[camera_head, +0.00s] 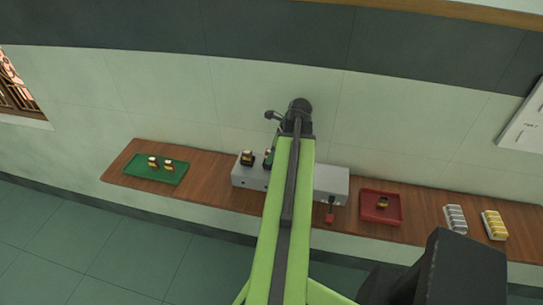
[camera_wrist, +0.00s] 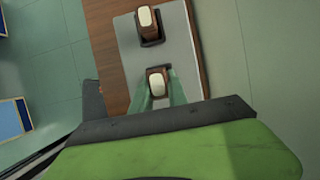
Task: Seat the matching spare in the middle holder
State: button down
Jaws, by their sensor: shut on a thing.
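A grey spectrometer box (camera_head: 331,184) stands on the wooden bench, its middle partly hidden behind my arm. A dark holder at its left end carries a brown-and-black part with a pale top (camera_head: 247,158); it also shows at the top of the wrist view (camera_wrist: 147,22). My gripper (camera_wrist: 158,92) is shut on a similar pale-topped part (camera_wrist: 157,80) over the box. In the head view the gripper (camera_head: 268,159) is just right of the left holder. I cannot tell whether the held part is fully down. Two spares (camera_head: 153,162) (camera_head: 168,165) stand on a green tray (camera_head: 150,176).
A red tray (camera_head: 368,214) to the right holds one dark-and-yellow part (camera_head: 382,202). White (camera_head: 455,219) and yellow (camera_head: 494,225) racks stand farther right. The wall is close behind the bench.

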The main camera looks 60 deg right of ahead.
jog(key=shift+f+b, duration=0.35)
jog(key=shift+s+a+f, duration=0.1)
jog(key=shift+s+f, duration=0.05)
jog(key=shift+f, duration=0.05)
jog(key=shift+s+a+f+b, duration=0.2)
jog(key=shift+f+b, duration=0.05)
jog(key=shift+b, duration=0.35)
jog(key=c, duration=1.6)
grip_release()
jog(key=shift+d+r+p, duration=0.25)
jog(key=shift+r+p, duration=0.45)
jog(key=shift+p, duration=0.25)
jog(key=p+v, duration=0.2)
jog(key=v, duration=0.1)
jog(key=shift+s, duration=0.1)
jog(key=shift+s+d+r+p, duration=0.15)
jog(key=shift+r+p, duration=0.5)
jog(key=shift+p, duration=0.35)
jog(key=p+v, duration=0.4)
jog(key=v, duration=0.1)
jog(key=shift+s, duration=0.1)
